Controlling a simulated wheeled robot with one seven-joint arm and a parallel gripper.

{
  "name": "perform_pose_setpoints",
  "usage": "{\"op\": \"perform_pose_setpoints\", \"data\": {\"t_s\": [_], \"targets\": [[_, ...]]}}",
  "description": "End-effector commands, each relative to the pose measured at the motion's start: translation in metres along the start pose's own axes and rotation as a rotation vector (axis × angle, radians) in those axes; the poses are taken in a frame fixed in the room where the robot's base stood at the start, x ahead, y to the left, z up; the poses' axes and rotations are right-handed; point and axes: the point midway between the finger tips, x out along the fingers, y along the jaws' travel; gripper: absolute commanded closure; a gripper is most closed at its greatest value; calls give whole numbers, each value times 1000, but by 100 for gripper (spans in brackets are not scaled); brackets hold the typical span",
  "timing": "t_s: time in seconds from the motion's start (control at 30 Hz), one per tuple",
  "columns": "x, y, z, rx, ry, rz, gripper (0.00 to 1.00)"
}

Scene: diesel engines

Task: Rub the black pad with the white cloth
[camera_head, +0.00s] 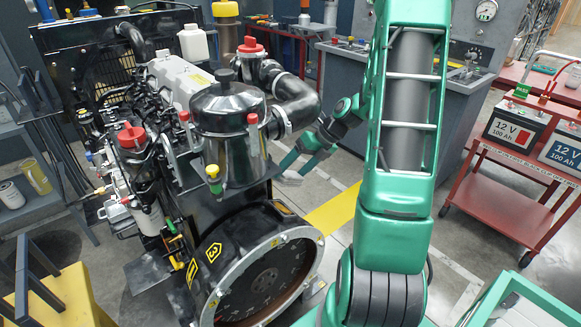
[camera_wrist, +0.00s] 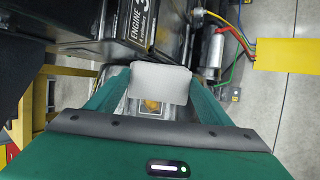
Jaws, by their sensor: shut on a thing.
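My gripper (camera_head: 299,163) is just right of the engine, partly behind my own arm in the head view. It is shut on the white cloth (camera_wrist: 160,83), which spans both fingertips in the wrist view. In the head view the cloth shows as a small pale patch (camera_head: 290,179) below the fingers. A black box with an ENGINE label (camera_wrist: 125,22) lies just beyond the cloth, up and left in the wrist view. I cannot tell for sure which dark surface is the black pad, nor whether the cloth touches anything.
The diesel engine (camera_head: 228,110) with its large flywheel housing (camera_head: 265,270) fills the left of the head view. A red cart (camera_head: 505,190) with batteries stands at right. Coloured cables (camera_wrist: 238,35) and a yellow plate (camera_wrist: 287,55) lie right in the wrist view. Floor shows between engine and cart.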

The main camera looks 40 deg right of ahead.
Motion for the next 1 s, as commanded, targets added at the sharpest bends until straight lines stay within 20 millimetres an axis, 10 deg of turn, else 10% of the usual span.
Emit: {"op": "perform_pose_setpoints", "data": {"t_s": [0.43, 1.0], "targets": [[44, 10, -14, -14, 10, 7, 44], [51, 11, -17, -15, 10, 6, 44]]}}
